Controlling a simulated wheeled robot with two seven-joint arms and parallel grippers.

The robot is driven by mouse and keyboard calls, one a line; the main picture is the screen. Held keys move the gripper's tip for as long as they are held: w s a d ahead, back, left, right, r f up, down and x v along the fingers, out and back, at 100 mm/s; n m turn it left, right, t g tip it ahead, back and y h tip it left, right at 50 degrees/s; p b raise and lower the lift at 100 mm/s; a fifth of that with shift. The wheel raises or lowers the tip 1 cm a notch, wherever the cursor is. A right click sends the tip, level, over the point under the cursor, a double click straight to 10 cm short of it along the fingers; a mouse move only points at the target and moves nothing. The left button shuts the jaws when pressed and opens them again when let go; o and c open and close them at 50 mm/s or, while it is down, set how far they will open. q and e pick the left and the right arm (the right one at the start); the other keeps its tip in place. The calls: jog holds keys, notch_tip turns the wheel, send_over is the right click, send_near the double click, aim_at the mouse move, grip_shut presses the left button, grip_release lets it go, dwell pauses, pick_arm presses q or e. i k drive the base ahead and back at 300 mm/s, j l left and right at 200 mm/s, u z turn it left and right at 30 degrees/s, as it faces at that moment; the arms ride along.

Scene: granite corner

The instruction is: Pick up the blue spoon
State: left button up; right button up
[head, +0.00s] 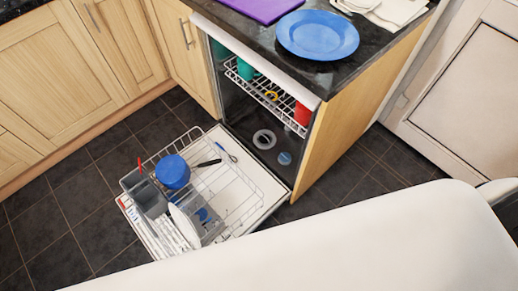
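No object can be clearly made out as a blue spoon. In the head view, a small thin blue-grey utensil (227,152) lies at the far side of the pulled-out lower dishwasher rack (242,187); its exact shape is too small to tell. A small blue patch (204,215) shows beside the white plates (184,226) in the rack, and I cannot tell what it is. A grey cutlery basket (150,198) stands at the rack's left, with a red handle (140,164) sticking up. Neither of my grippers is in view.
The dishwasher door (153,240) is open, low over dark floor tiles (62,215). A blue cup-like item (172,171) and a black-handled utensil (209,163) are in the rack. A blue plate (318,35) sits on the counter (270,48). A large white surface hides the lower right.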

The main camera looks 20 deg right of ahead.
aim_at(233, 158)
jog(key=z, duration=0.15)
jog(key=i+l, duration=0.15)
jog(key=l, duration=0.2)
jog(key=i+l, duration=0.15)
jog(key=l, duration=0.15)
jog(key=i+l+u, duration=0.1)
jog(key=l, duration=0.25)
jog(key=i+u, duration=0.1)
jog(key=u, duration=1.8)
